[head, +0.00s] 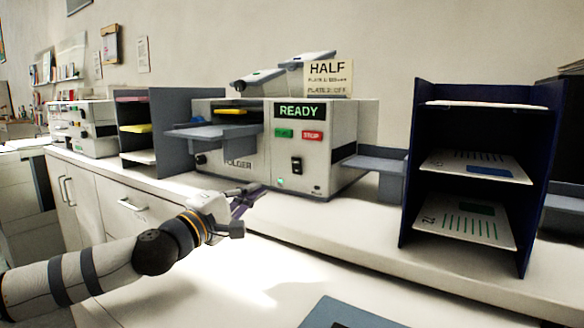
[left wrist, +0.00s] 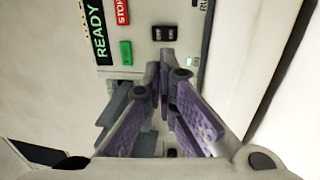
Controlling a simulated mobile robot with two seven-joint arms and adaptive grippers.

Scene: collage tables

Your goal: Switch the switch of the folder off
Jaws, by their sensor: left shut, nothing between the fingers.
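The folder (head: 228,172) is a pale machine on the counter with a lit READY display (head: 299,111), a green button (head: 284,133) and a red STOP button (head: 312,136). Its black rocker switch (head: 297,165) is low on the front panel, with a small green light (head: 281,182) below left. The switch also shows in the left wrist view (left wrist: 164,33), just beyond the fingertips; which side is pressed is too small to tell. My left gripper (head: 262,191) is shut and empty, low before the folder's front, and its purple-padded fingers show in the left wrist view (left wrist: 166,62). My right gripper is not in view.
A dark blue shelf rack (head: 410,170) with sheets stands to the right. A grey side tray (head: 375,164) lies between it and the folder. A grey rack (head: 172,110) and another machine (head: 95,130) stand to the left. The counter before the folder is bare.

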